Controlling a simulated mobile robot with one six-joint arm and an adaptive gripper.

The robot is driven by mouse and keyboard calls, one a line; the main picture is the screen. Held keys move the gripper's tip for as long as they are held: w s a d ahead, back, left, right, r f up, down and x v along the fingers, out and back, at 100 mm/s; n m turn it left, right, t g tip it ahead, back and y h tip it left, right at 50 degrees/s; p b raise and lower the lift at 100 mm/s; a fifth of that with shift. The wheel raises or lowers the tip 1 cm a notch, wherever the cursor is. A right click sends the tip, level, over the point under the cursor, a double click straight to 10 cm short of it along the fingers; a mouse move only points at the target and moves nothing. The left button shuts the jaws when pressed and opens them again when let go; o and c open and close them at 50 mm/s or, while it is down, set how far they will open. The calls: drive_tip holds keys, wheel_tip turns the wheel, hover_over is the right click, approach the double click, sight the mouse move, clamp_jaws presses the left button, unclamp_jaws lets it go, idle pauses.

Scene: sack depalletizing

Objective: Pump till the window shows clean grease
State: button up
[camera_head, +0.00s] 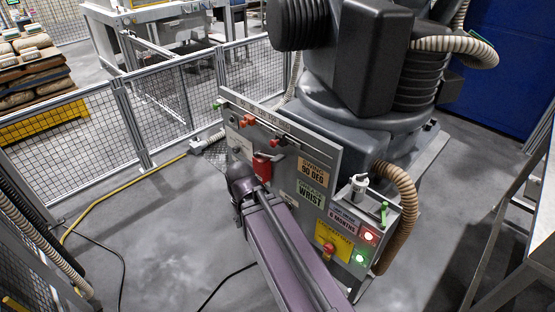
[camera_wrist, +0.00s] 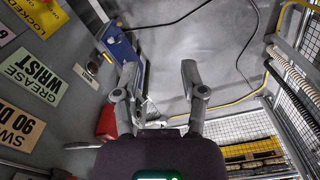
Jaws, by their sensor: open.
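My gripper (camera_wrist: 158,75) is open, with its two fingers spread and nothing visible between them. In the head view my gripper (camera_head: 240,190) is at the lower left part of the grey panel (camera_head: 285,160), partly hidden by my own arm. A red part (camera_head: 262,166) on the panel is just beside it; a red part also shows left of the fingers in the wrist view (camera_wrist: 106,123). A blue box with a grey bar (camera_wrist: 122,45) lies beyond the left finger. A "GREASE WRIST" label (camera_head: 311,194) is on the panel. I cannot make out a pump handle, a window or grease.
A white fitting (camera_head: 358,186) and a green lever (camera_head: 384,212) sit at the panel's right, above red (camera_head: 368,237) and green (camera_head: 360,258) lights. A large dark machine (camera_head: 355,75) stands behind. Mesh fencing (camera_head: 70,140) and a yellow cable (camera_head: 105,208) are left.

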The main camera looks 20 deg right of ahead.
drive_tip(key=n+t+h+b, duration=0.6)
drive_tip(key=n+h+b, duration=0.2)
drive_tip(key=h+b, duration=1.15)
approach(273, 162)
wheel_tip(273, 162, up, 2)
drive_tip(key=y+b, duration=0.3)
drive_tip(key=shift+s+a+r+h, duration=0.1)
drive_tip(key=shift+s+a+h, duration=0.15)
drive_tip(key=shift+s+a, duration=0.2)
drive_tip(key=shift+d, duration=0.1)
drive_tip(key=shift+x, duration=6.85)
